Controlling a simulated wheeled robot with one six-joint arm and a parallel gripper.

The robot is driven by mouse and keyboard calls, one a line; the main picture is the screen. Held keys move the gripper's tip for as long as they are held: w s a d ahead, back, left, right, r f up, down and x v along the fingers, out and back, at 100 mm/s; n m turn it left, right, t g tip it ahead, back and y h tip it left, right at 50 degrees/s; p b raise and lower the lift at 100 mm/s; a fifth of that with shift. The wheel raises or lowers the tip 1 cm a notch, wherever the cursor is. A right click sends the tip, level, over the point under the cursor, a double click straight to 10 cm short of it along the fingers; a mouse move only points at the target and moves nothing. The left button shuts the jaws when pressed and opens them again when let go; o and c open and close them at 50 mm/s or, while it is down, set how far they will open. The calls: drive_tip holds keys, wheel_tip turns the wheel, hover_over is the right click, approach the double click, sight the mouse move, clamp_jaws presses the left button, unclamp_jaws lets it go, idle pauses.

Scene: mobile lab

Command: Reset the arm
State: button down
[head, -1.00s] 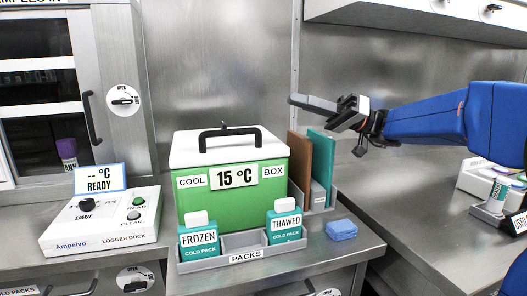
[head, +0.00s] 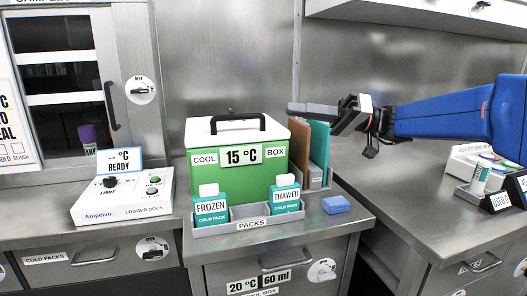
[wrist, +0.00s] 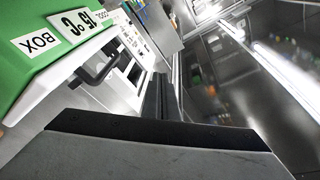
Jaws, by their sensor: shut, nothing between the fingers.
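My gripper (head: 318,109) is shut and empty. In the head view it reaches in from the right on my blue arm and points left, in the air above the counter. It appears just right of the cool box (head: 235,180), in front of the folders. In the wrist view the dark fingers (wrist: 162,100) lie together, with the green cool box (wrist: 30,70) at upper left. The cool box is green with a white lid and a black handle, and its display reads 15 °C.
A pack tray (head: 215,230) holds a FROZEN pack (head: 210,204) and a THAWED pack (head: 286,195). A blue sponge (head: 336,205) lies to its right. The logger dock (head: 122,197) stands left. Brown and green folders (head: 319,150) stand behind. A tube (head: 481,174) stands on the right counter.

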drive_tip(key=s+d+f+m+t+h, duration=0.1)
drive_tip(key=s+f+m+h, duration=0.2)
drive_tip(key=s+f+h, duration=0.5)
drive_tip(key=s+d+f+m+t+h, duration=0.1)
drive_tip(key=s+f+m, duration=0.35)
drive_tip(key=f, duration=0.75)
drive_tip(key=s+d+f+m+t+h, duration=0.1)
drive_tip(key=s+d+f+t+h, duration=0.1)
drive_tip(key=s+d+f+h, duration=0.3)
drive_tip(key=s+d+f+m+t+h, duration=0.2)
drive_tip(key=s+d+f+h, duration=0.3)
drive_tip(key=d+f, duration=0.5)
drive_tip(key=s+d, duration=0.1)
drive_tip(key=d, duration=0.2)
drive_tip(key=shift+d+h, duration=0.25)
drive_tip(key=shift+h, duration=0.05)
